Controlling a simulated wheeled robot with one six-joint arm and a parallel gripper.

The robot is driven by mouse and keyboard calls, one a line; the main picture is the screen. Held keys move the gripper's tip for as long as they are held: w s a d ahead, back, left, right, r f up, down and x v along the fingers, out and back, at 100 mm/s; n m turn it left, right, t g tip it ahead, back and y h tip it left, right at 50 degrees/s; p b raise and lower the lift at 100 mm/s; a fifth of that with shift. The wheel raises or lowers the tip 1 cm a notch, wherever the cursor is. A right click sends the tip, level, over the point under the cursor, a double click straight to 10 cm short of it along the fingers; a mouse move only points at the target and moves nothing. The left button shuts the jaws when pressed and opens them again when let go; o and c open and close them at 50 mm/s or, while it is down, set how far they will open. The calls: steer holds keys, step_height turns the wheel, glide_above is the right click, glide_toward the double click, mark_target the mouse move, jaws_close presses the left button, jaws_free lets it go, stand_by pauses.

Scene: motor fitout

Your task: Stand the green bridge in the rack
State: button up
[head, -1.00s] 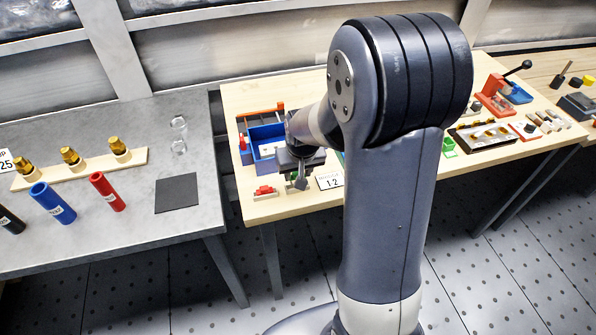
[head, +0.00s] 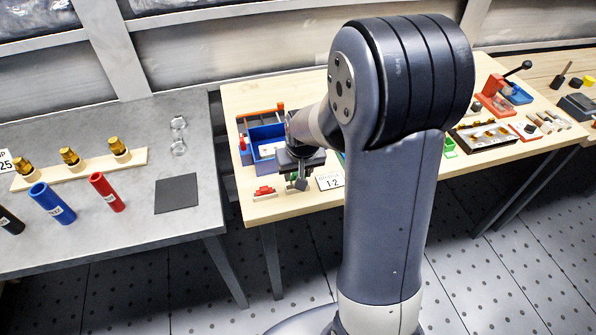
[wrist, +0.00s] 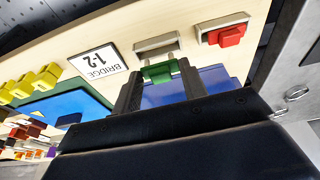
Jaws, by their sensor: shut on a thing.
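The green bridge (wrist: 160,73) is between the two fingers of my gripper (wrist: 158,86) in the wrist view, and the gripper is shut on it. A grey rack holder (wrist: 156,46) lies right beside the bridge. I cannot tell whether the bridge touches or enters it. A second holder has a red bridge (wrist: 230,36) in it; the red bridge also shows in the head view (head: 265,191). A card marked BRIDGE 1-2 (wrist: 98,60) lies by the holders. In the head view my gripper (head: 297,184) is low over the wooden table's front edge, hiding most of the green bridge.
A blue bin (head: 262,134) stands just behind my gripper on the wooden table (head: 275,207). Yellow pieces (wrist: 36,82) lie along the table in the wrist view. A grey table (head: 120,240) with colored tubes is at the left, across a narrow gap.

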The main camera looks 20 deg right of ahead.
steer(key=shift+f+b, duration=1.4)
steer(key=shift+f, duration=0.1)
steer(key=o, duration=1)
steer(key=shift+o, duration=0.2)
steer(key=shift+r, duration=0.1)
steer(key=v, duration=1)
steer(key=shift+r, duration=0.35)
